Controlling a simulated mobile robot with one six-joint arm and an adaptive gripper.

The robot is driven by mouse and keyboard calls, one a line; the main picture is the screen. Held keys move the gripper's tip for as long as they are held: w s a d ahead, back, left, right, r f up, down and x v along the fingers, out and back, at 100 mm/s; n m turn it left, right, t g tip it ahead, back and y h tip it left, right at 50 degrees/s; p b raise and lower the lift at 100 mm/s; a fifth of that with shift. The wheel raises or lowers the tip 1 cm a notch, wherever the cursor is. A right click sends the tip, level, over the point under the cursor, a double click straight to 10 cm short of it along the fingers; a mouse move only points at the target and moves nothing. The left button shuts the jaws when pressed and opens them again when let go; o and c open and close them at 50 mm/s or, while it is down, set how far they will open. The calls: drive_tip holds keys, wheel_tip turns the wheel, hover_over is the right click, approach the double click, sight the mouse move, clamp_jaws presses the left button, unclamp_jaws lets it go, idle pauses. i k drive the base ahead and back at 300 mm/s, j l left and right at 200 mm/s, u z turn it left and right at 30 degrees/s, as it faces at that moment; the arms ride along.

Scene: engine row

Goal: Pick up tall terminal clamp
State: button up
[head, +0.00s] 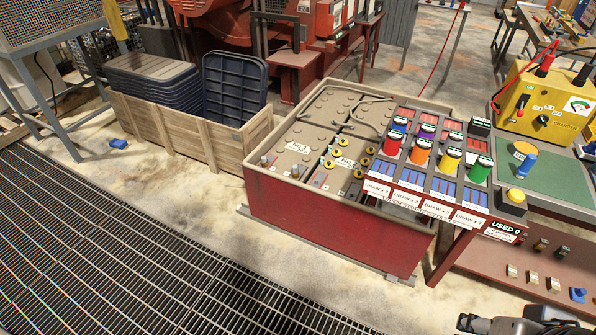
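I cannot tell for sure which thing is the tall terminal clamp. Small grey upright posts (265,160) stand at the near left of the batteries in the red-sided box (330,235). Several small cream, brass and blue fittings, among them a blue one (578,294), sit on the low red-brown panel at the right. A yellow-topped blue piece (525,162) is on the green mat (560,175). My gripper (468,322) shows only partly at the bottom right edge, below the panel and apart from these things. Its fingers are too small and cut off to judge.
A rack of red, orange, yellow and green cylinders (421,155) stands over the box's right side. A yellow meter box (548,98) stands behind the green mat. A wooden crate (190,135) holds dark blue lids. Floor grating (130,250) and bare floor lie at the front left.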

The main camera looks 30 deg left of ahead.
sight(296, 174)
drive_tip(key=i+j+u, duration=0.25)
drive_tip(key=i+j, duration=0.15)
drive_tip(key=i+j+u, duration=0.2)
drive_tip(key=i+j, duration=0.25)
drive_tip(key=i+j+u, duration=0.45)
drive_tip(key=i, duration=0.5)
drive_tip(key=i+j+u, duration=0.25)
drive_tip(key=i, duration=0.3)
